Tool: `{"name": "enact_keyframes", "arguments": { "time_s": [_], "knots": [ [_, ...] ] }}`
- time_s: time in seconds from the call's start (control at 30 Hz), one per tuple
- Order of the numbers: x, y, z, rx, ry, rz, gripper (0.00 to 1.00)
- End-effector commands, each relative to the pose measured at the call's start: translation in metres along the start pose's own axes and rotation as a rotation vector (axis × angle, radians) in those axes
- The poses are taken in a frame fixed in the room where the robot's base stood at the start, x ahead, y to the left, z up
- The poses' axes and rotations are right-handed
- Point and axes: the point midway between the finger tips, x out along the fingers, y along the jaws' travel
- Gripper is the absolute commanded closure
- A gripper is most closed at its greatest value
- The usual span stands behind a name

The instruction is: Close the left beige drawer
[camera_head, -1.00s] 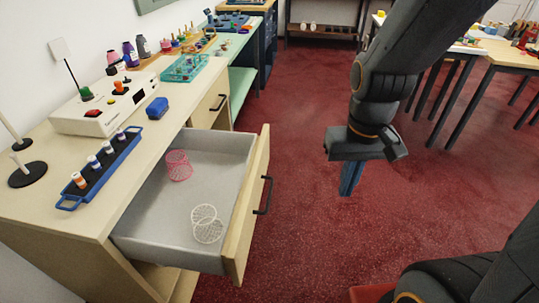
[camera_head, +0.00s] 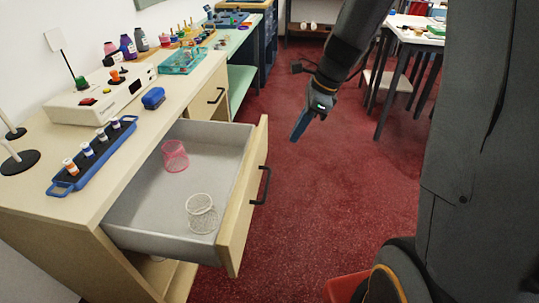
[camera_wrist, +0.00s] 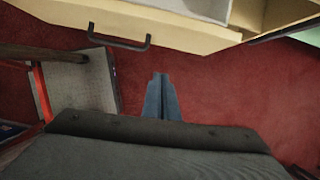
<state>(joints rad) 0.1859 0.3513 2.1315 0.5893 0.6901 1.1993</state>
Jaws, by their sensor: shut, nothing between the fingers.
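The left beige drawer (camera_head: 237,215) is pulled far out of the beige counter, with a dark bar handle (camera_head: 262,186) on its front. Inside it stand a pink mesh cup (camera_head: 175,156) and a white wire mesh cup (camera_head: 201,214). My gripper (camera_head: 298,128) is shut and empty, in the air over the red floor, to the right of the drawer front and apart from it. In the wrist view its blue fingers (camera_wrist: 162,97) are together, below the drawer's front edge and its handle (camera_wrist: 118,41) in the picture.
The counter top (camera_head: 98,193) holds a blue rack (camera_head: 93,157) of small bottles, a white device (camera_head: 103,92) and a blue block (camera_head: 153,98). A second drawer (camera_head: 214,97) beyond is shut. Red floor is clear beside the drawer.

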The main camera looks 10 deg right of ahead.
Motion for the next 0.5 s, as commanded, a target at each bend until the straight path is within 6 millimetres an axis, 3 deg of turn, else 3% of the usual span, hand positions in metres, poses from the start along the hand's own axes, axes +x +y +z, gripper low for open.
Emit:
{"name": "enact_keyframes", "arguments": {
  "time_s": [0.23,0.5],
  "knots": [
    [0.019,-0.007,0.001,0.073,-0.016,-0.002,1.00],
    [0.071,-0.007,0.001,0.070,-0.014,0.000,1.00]
  ]
}}
